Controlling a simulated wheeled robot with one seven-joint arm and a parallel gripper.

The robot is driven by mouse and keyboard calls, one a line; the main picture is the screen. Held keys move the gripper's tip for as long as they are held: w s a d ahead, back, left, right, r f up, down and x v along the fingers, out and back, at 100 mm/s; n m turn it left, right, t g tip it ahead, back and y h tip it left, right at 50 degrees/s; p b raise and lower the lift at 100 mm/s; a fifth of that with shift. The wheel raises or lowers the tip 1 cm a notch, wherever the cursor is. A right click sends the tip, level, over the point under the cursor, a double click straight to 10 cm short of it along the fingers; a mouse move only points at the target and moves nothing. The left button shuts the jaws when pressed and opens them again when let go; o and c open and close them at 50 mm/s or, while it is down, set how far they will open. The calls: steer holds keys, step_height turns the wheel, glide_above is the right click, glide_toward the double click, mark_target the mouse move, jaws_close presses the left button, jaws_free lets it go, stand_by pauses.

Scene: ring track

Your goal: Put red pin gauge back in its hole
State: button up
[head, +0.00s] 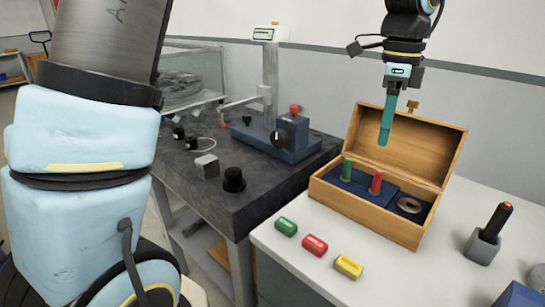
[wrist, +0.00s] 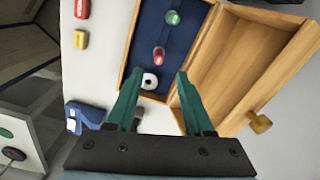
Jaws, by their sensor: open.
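The red pin gauge (head: 376,182) stands upright in the blue insert of the open wooden box (head: 375,219), to the right of a green pin gauge (head: 347,168). I cannot tell how deep it sits, and its hole is hidden. In the wrist view, the red pin (wrist: 158,54) shows from above, just beyond my fingertips and between their lines. My gripper (head: 383,142) hangs above the box, fingers pointing down. In the wrist view, its teal fingers (wrist: 159,72) are apart with nothing held between them.
A metal ring (head: 410,205) lies in the box's right part. The raised lid (head: 420,140) stands behind the pins. Green, red and yellow blocks (head: 315,245) lie in front on the white table. A dark tool in a grey holder (head: 482,246) stands at right.

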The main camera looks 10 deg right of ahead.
steer(key=w+a+f+n, duration=0.1)
steer(key=w+a+n, duration=0.1)
steer(key=a, duration=0.1)
steer(key=w+a+f+n, duration=0.1)
steer(key=w+a+n, duration=0.1)
steer(key=w+a, duration=0.1)
steer(key=w+a+f+n, duration=0.1)
steer(key=w+a, duration=0.1)
steer(key=a, duration=0.1)
steer(key=shift+w+a+f+n, duration=0.2)
steer(key=shift+a+f+n, duration=0.05)
steer(key=shift+f+n, duration=0.15)
steer(key=w+a+f+n, duration=0.2)
steer(key=a+n, duration=0.2)
steer(key=a, duration=0.3)
steer(key=w+a+f+n, duration=0.2)
steer(key=w+a+n, duration=0.15)
steer(key=a, duration=0.35)
steer(key=s+a+f+n, duration=0.2)
steer(key=a+n, duration=0.4)
steer(key=a, duration=0.2)
steer(key=s+a+f+n+t, duration=0.1)
steer(key=s+a+f+n, duration=0.1)
steer(key=a+n, duration=0.4)
steer(key=a, duration=0.3)
steer(key=shift+s+a+t+p, duration=0.15)
steer(key=shift+t+p, duration=0.15)
steer(key=shift+p, duration=0.1)
